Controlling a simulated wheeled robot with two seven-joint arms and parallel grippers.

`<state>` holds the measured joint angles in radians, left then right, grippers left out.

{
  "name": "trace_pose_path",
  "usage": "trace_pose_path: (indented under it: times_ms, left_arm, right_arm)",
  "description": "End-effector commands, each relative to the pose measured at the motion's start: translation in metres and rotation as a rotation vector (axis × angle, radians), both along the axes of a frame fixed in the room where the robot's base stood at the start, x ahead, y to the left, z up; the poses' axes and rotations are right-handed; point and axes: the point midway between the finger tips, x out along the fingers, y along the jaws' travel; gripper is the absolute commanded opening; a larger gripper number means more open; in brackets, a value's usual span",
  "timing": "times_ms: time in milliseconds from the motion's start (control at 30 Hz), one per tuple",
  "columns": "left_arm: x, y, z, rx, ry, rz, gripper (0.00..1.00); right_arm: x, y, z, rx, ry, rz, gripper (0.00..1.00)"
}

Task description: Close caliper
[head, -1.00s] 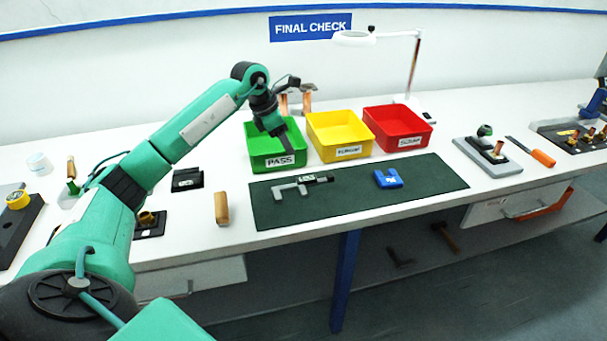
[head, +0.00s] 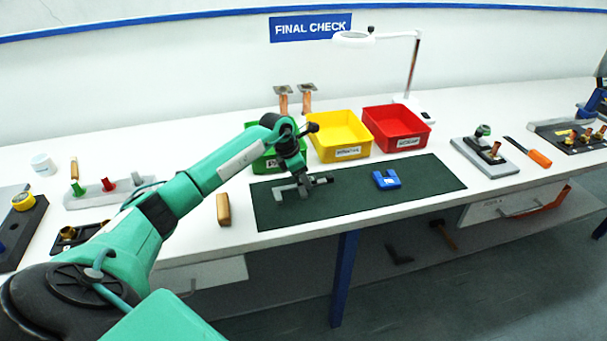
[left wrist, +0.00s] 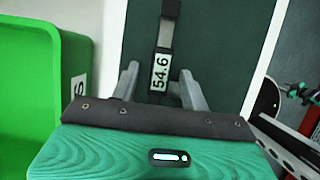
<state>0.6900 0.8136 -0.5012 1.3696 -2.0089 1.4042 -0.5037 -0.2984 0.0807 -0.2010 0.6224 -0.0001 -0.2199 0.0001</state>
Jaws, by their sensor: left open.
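The grey caliper (head: 287,188) lies on the dark green mat (head: 430,178), left of the blue block (head: 386,180). Its jaws point toward the front edge and look apart, though my gripper hides part of it. The left wrist view shows its black slider with a display reading 54.6 (left wrist: 160,72). My left gripper (left wrist: 159,78) is open, with one finger on each side of the display. In the head view my left gripper (head: 303,188) points down over the caliper's middle. Whether the fingers touch it is unclear. My right gripper is out of view.
Green (head: 258,163), yellow (head: 340,134) and red (head: 397,127) bins stand behind the mat. A lamp (head: 354,39) rises behind them. A wooden block (head: 223,209) lies left of the mat. The right part of the mat is free.

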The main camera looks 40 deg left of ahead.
Motion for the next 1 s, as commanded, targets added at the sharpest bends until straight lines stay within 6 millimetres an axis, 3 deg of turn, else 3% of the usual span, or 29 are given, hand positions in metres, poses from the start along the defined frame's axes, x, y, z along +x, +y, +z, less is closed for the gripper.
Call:
trace_pose_path:
  times_ms: [167,400,433,667,1000]
  left_arm:
    - [0.0,0.0,0.0,0.0,0.0,0.0,0.45]
    - [0.0,0.0,0.0,-0.001,-0.001,0.0,0.02]
    - [0.0,0.0,0.0,-0.001,-0.001,0.0,0.0]
    - [-0.004,0.004,-0.001,0.001,0.0,0.001,0.0]
    - [-0.038,0.032,-0.002,0.001,0.0,0.0,0.0]
  right_arm:
    - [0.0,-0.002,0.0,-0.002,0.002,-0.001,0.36]
    - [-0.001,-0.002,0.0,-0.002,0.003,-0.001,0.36]
    - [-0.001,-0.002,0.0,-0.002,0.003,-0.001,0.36]
    - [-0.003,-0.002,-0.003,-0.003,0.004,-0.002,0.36]
    - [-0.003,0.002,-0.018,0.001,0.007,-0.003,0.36]
